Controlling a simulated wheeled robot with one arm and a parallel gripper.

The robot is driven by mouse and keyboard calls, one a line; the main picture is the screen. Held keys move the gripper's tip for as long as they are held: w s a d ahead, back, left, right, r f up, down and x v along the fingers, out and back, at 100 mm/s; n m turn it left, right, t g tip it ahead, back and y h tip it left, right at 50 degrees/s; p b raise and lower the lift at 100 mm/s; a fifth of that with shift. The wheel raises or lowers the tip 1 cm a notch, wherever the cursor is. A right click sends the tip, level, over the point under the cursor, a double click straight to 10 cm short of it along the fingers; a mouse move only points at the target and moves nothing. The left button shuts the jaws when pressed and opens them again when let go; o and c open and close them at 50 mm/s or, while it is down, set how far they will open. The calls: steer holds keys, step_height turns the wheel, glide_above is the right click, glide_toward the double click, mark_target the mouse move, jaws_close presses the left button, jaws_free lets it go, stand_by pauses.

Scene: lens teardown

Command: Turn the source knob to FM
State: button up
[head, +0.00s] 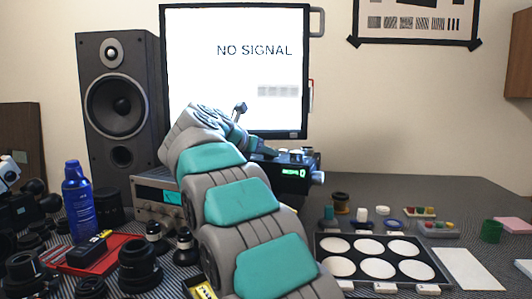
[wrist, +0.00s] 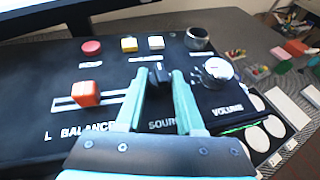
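The source knob (wrist: 159,76) is a small dark knob on the black panel in the wrist view, above the partly covered "SOURCE" label (wrist: 162,124). My gripper (wrist: 161,74) reaches over the panel with one teal finger on each side of the knob. The fingers stand apart, and a gap seems to show beside the knob; I cannot tell whether either finger touches it. The markings around the knob, including FM, are too small or hidden to read. In the head view the black unit (head: 296,172) with a green display is partly behind my arm, and the knob is hidden.
Close by on the panel are a red slider (wrist: 85,93) marked balance, a silver volume knob (wrist: 217,72), a red button (wrist: 92,47), yellow and white buttons, and another dark knob (wrist: 197,38). A monitor (head: 240,60) reads "NO SIGNAL". A speaker (head: 119,120) stands left.

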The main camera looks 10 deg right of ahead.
jaws_close()
steer(key=shift+f+n+t+y+b, duration=0.1)
steer(key=shift+n+t+y+b, duration=0.25)
steer(key=shift+b, duration=0.35)
steer(key=shift+s+n+t+y+b, duration=0.1)
steer(key=shift+n+t+y+b, duration=0.45)
steer(key=shift+n+y+b, duration=0.15)
steer(key=n+y, duration=0.1)
steer(key=n+t+y+p, duration=0.1)
steer(key=shift+s+d+r+n+y, duration=0.1)
steer(key=shift+d+r+n+y, duration=0.15)
steer(key=shift+y, duration=0.1)
steer(key=shift+d+f+n+t+y+p, duration=0.15)
steer(key=shift+n+t+y+p, duration=0.65)
steer(key=shift+n+y, duration=0.85)
steer(key=o, duration=0.6)
jaws_free()
steer(key=shift+c, duration=0.2)
